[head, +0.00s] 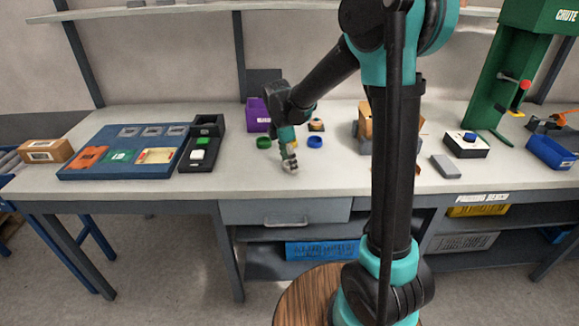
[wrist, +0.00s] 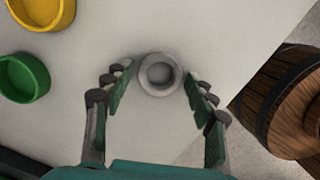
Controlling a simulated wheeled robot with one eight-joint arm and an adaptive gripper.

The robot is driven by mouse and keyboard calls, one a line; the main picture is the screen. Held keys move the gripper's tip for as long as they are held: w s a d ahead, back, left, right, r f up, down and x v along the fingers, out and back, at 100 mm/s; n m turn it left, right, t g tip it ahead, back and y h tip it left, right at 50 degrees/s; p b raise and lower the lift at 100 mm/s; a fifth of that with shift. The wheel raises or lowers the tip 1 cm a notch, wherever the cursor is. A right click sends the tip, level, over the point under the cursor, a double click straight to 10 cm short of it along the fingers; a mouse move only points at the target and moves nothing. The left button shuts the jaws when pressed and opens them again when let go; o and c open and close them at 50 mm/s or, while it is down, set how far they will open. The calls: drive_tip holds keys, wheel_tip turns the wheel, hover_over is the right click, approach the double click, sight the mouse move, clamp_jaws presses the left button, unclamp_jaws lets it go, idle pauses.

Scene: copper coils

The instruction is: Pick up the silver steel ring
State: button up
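The silver steel ring (wrist: 159,74) lies flat on the bench top in the wrist view, centred just ahead of my fingertips. My gripper (wrist: 157,80) is open, with one finger on each side of the ring's near part; a gap shows on both sides. I cannot tell how high the fingers are above the bench. In the head view my gripper (head: 290,166) points down over the bench near its front edge, and the ring is not clearly visible there.
A green ring (wrist: 25,77) and a yellow ring (wrist: 43,10) lie left in the wrist view. A blue ring (head: 315,142) sits near my gripper. A blue tray (head: 75,172) is left, a grey block (head: 445,166) right. The bench (head: 240,185) is clear around the gripper's front.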

drive_tip(key=c, duration=0.9)
drive_tip(key=shift+r, duration=0.15)
